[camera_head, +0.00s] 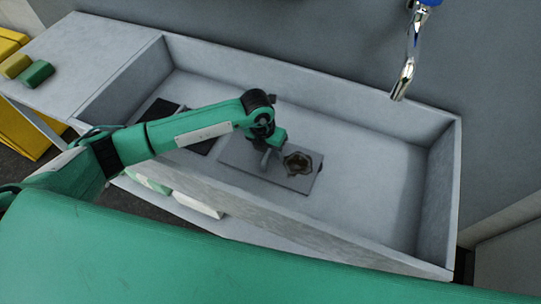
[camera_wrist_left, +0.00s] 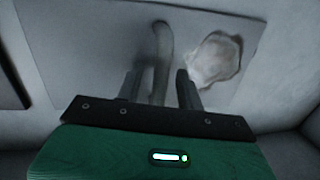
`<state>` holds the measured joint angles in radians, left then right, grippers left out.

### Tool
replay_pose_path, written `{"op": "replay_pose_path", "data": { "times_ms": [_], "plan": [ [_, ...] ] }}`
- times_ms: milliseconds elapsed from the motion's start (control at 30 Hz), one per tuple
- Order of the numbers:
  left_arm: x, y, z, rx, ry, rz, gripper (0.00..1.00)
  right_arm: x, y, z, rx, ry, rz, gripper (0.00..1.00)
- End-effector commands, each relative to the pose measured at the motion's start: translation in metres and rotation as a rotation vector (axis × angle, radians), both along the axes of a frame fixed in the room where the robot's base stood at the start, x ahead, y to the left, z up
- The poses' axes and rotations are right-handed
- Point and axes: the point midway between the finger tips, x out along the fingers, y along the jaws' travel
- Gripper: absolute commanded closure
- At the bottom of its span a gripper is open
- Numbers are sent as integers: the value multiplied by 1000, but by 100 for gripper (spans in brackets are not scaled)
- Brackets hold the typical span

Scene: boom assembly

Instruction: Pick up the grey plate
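The grey plate (camera_head: 298,182) lies flat on the floor of a long grey trough, below my left gripper (camera_head: 268,155). In the left wrist view the plate (camera_wrist_left: 95,45) fills the upper middle, with the handle (camera_wrist_left: 162,45) and the pale patch (camera_wrist_left: 214,60). My left gripper (camera_wrist_left: 160,88) is open there, its two dark fingers apart on either side of the handle's near end. Whether a finger touches the handle cannot be told. My right gripper is not in view.
The trough's walls (camera_head: 440,190) stand around the plate. Dark flat pieces (camera_head: 160,110) lie left of it, partly behind my left arm. The trough floor to the right is clear. A green block (camera_head: 37,74) and a yellow block (camera_head: 15,66) sit on the left ledge.

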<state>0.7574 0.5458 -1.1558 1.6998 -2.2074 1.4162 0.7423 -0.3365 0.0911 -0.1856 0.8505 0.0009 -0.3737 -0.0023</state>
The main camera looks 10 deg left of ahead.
Motion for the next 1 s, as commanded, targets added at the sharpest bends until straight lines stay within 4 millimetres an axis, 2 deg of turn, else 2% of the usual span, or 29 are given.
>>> {"op": "replay_pose_path", "data": {
  "times_ms": [1000],
  "plan": [
    [0, 0, -5, 0, 0, 0, 64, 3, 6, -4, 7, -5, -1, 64]
  ]
}}
